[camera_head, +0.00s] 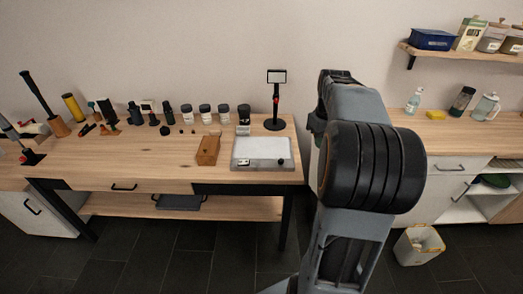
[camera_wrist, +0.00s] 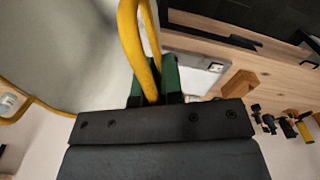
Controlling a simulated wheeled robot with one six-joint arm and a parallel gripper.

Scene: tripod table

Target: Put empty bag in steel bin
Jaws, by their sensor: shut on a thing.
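In the wrist view my gripper (camera_wrist: 155,78) has its green fingers shut on a yellow strap or handle (camera_wrist: 130,28). A large pale grey sheet with a yellow edge (camera_wrist: 60,50) fills the left of that view. It looks like the bag, and the yellow loop seems to be its handle.
A wooden workbench (camera_head: 130,160) at the left carries several jars, tools, a wooden block (camera_head: 208,149) and a white tray (camera_head: 262,165). A counter (camera_head: 450,135) and a wall shelf (camera_head: 455,53) are at the right. Dark floor is clear in front.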

